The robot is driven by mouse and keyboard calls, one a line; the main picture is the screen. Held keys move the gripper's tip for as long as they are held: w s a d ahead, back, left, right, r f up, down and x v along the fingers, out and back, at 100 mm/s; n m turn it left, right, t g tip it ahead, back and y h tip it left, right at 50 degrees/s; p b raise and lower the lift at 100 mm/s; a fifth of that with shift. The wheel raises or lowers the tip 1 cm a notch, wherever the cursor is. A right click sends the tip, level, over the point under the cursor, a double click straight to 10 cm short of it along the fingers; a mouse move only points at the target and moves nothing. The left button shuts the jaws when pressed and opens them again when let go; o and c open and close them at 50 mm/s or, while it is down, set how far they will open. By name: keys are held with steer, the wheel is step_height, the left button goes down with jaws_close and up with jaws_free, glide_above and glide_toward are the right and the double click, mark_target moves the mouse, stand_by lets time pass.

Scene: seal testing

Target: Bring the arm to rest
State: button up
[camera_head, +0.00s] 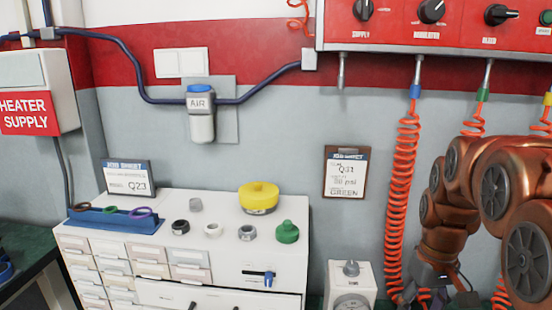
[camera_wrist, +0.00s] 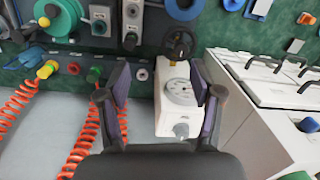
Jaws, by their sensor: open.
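My copper-coloured arm (camera_head: 447,205) is at the right of the head view, bent and reaching down. In the wrist view my gripper (camera_wrist: 158,77) is open, with its two dark fingers spread apart. A white box with a round dial (camera_wrist: 181,93) shows between and beyond the fingers, nearer the right one. I see no contact with it, and nothing is held. The same kind of white box stands left of my arm in the head view (camera_head: 350,284). My fingertips are not clear in the head view.
Orange coiled hoses (camera_head: 401,200) hang close to my arm from the red panel (camera_head: 430,38). A green bench surface (camera_wrist: 225,38) holds several parts in the wrist view.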

steer(key=s+a+p, duration=0.1)
steer(key=s+a, duration=0.2)
steer(key=s, duration=0.4)
steer(key=s+a+f+p, duration=0.1)
steer(key=s+a, duration=0.2)
steer(key=s, duration=0.3)
steer(key=s+a+m+g+p, duration=0.1)
steer(key=s+a, duration=0.2)
steer(key=s, duration=0.4)
steer(key=shift+s+a+f+h, duration=0.3)
steer(key=shift+a, duration=0.05)
stand_by(0.7)
